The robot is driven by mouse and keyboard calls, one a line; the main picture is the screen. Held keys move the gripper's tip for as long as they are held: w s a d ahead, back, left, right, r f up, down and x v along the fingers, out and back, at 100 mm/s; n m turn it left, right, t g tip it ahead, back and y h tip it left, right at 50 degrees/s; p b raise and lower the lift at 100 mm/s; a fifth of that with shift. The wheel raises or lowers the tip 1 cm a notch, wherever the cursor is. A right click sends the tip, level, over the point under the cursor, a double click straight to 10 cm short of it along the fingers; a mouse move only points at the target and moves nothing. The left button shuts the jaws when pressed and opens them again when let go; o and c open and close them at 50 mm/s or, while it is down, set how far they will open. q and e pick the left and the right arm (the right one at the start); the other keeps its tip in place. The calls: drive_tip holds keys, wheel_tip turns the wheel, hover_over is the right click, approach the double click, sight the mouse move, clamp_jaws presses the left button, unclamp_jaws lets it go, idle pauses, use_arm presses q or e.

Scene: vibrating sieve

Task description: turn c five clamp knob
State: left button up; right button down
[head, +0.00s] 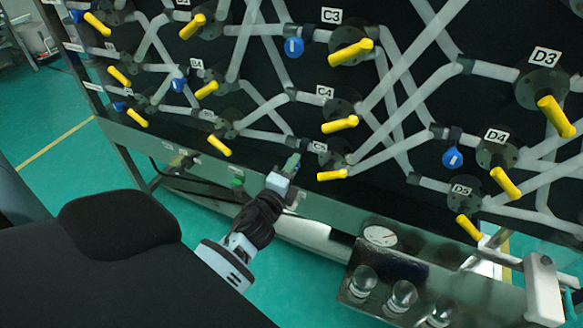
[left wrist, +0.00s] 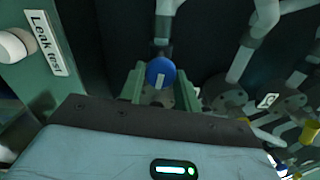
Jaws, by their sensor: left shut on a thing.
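The C5 clamp knob, a round blue knob with a white bar mark (left wrist: 160,72), sits between the green fingers of my left gripper in the left wrist view. The white mark stands nearly upright. My left gripper (head: 291,165) reaches up to the panel, just left of the partly hidden C5 label (head: 319,147), and is shut on the knob. In the head view the gripper hides most of that knob. A yellow handle (head: 332,175) is just right of the gripper. My right gripper is not in view.
Grey pipes cross the dark panel, with several yellow handles and other blue knobs, such as one below C3 (head: 294,47) and one by D4 (head: 452,158). A metal ledge with a gauge (head: 380,236) and glass jars (head: 403,296) lies below right. A "Leak test" label (left wrist: 45,42) is left.

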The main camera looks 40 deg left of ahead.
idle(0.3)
use_arm(q)
drive_tip(key=o, duration=0.9)
drive_tip(key=shift+o, duration=0.2)
drive_tip(key=v, duration=0.7)
drive_tip(key=shift+s, duration=0.4)
drive_tip(key=shift+d, duration=0.1)
